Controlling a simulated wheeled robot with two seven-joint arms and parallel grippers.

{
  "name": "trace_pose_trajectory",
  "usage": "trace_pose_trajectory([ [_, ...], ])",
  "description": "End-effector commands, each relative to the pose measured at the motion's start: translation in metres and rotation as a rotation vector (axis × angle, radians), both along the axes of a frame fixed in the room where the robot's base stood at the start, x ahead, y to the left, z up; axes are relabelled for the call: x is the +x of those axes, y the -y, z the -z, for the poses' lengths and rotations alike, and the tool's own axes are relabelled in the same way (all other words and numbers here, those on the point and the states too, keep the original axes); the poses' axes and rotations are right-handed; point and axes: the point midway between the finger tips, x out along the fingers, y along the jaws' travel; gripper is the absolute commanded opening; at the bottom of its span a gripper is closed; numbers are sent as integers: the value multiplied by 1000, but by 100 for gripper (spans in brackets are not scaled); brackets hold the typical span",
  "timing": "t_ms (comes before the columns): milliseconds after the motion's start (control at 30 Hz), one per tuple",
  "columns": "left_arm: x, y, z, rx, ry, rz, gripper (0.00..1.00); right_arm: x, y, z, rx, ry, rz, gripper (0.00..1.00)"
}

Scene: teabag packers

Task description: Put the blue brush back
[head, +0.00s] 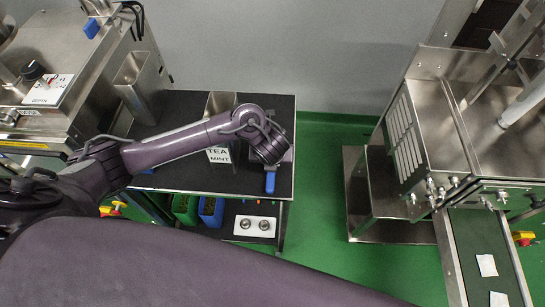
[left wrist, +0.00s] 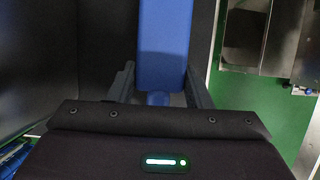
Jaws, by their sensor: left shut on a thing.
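The blue brush (head: 270,184) shows below my left gripper (head: 271,163), over the front right part of the dark table (head: 180,178). In the left wrist view the blue brush (left wrist: 163,45) stretches away between the two fingers of my left gripper (left wrist: 160,92), which is shut on it. My gripper's wrist hides part of the brush in the head view. I cannot tell whether the brush touches the table top. My right gripper is not in view.
A container labelled TEA MINT (head: 219,155) stands behind my left forearm. A steel machine (head: 70,75) with a small blue part (head: 92,28) is at left. Another steel machine (head: 440,130) with a conveyor (head: 475,240) is at right. Green floor (head: 325,200) lies between.

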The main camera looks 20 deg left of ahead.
Motion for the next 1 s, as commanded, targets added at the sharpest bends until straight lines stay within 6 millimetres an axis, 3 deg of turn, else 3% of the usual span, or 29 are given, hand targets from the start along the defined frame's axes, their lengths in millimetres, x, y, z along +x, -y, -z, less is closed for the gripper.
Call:
trace_pose_trajectory([
  [67,0,0,2,0,0,0,24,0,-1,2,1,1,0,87],
  [100,0,0,1,0,0,0,49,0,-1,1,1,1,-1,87],
  [233,0,0,1,0,0,0,66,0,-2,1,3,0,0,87],
  [633,-2,2,-7,-2,1,1,67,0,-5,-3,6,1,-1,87],
  [767,-9,4,-28,-4,1,4,67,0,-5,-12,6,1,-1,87],
  [1000,-29,9,-83,-1,1,3,67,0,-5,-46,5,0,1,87],
])
